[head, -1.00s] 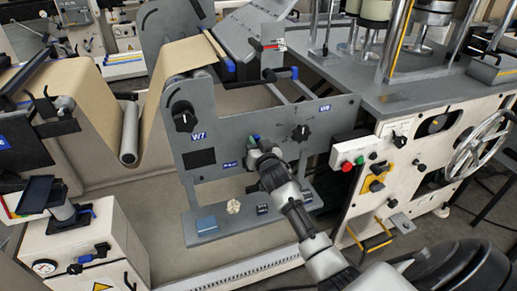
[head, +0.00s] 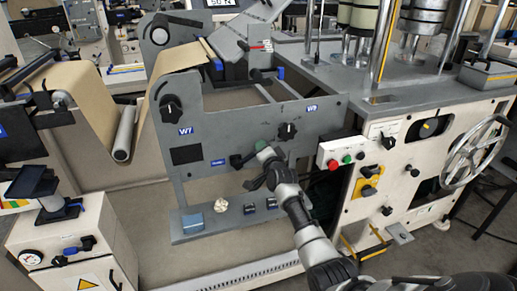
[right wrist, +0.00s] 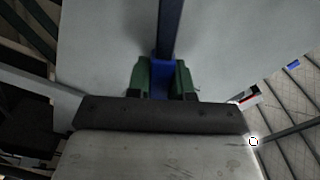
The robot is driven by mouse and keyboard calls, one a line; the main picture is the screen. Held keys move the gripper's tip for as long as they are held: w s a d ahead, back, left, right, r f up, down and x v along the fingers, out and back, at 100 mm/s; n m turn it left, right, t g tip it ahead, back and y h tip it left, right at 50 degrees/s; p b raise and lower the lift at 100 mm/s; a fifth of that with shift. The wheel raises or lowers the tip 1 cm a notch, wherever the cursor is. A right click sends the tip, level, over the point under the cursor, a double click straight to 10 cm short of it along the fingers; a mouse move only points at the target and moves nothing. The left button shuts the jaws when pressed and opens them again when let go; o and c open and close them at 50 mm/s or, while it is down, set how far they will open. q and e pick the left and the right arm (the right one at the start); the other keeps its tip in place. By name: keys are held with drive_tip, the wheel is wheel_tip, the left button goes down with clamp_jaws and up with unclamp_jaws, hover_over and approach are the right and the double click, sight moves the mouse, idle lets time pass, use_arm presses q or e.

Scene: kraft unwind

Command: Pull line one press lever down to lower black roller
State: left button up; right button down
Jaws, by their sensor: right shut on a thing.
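My right gripper (head: 254,156) is in front of the grey side panel (head: 205,178) of the unwind stand, right of a small blue label. In the right wrist view its green-sided fingers (right wrist: 162,82) are shut around a blue lever (right wrist: 168,35), whose bar runs away toward the top of the picture. In the head view the gripper and wrist largely hide this lever. I cannot tell from these frames which line it belongs to. I cannot make out the black roller for certain. My left gripper is not in view.
Round black knobs (head: 287,131) sit on the panel above the gripper. A shelf with small blocks (head: 220,222) lies below. Brown paper web (head: 185,60) and a metal roller (head: 124,134) are at left.

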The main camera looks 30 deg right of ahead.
drive_tip(key=shift+s+d+f+m+b, duration=0.1)
drive_tip(key=shift+d+f+m+b, duration=0.15)
drive_tip(key=shift+f+m, duration=0.4)
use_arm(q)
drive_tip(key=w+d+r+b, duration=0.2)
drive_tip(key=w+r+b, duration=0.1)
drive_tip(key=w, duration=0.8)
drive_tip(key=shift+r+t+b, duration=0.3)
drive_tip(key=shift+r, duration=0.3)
use_arm(e)
drive_tip(key=shift+s+d+f+m, duration=0.1)
drive_tip(key=shift+d+f+m, duration=0.05)
drive_tip(key=shift+f+m, duration=0.95)
drive_tip(key=shift+d+f+m, duration=0.15)
drive_tip(key=shift+f+m, duration=0.65)
drive_tip(key=shift+m, duration=0.55)
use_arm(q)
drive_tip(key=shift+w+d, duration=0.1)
use_arm(e)
drive_tip(key=c, duration=1)
unclamp_jaws()
drive_tip(key=shift+s, duration=0.1)
